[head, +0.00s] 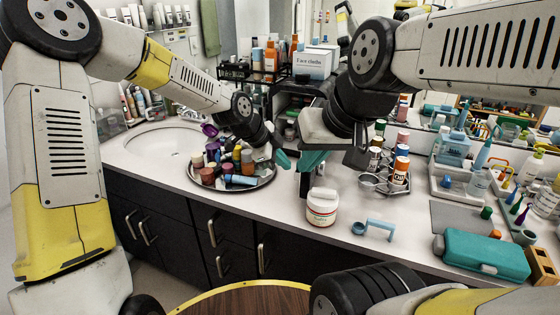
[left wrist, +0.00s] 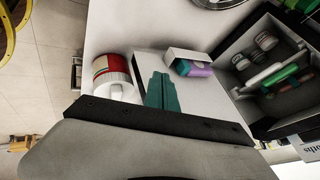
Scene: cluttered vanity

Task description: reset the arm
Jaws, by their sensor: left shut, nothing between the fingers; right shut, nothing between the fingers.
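My left gripper (head: 283,160) has teal fingers and hangs above the counter, at the right edge of the round tray (head: 268,180). In the left wrist view its fingers (left wrist: 162,92) are together with nothing between them. My right gripper (head: 312,160) is just right of it in the head view, with teal fingers pointing down, shut and empty. Its fingertips are partly hidden by its own body. A white jar (head: 322,208) with a red and green label stands on the counter below my right gripper; a similar jar shows in the left wrist view (left wrist: 115,75).
The tray is crowded with bottles and jars. A wire rack (head: 385,182) with bottles, a blue holder (head: 378,228) and a teal case (head: 485,254) are to the right. A black shelf unit (head: 285,85) stands behind the grippers. The sink (head: 165,140) is left.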

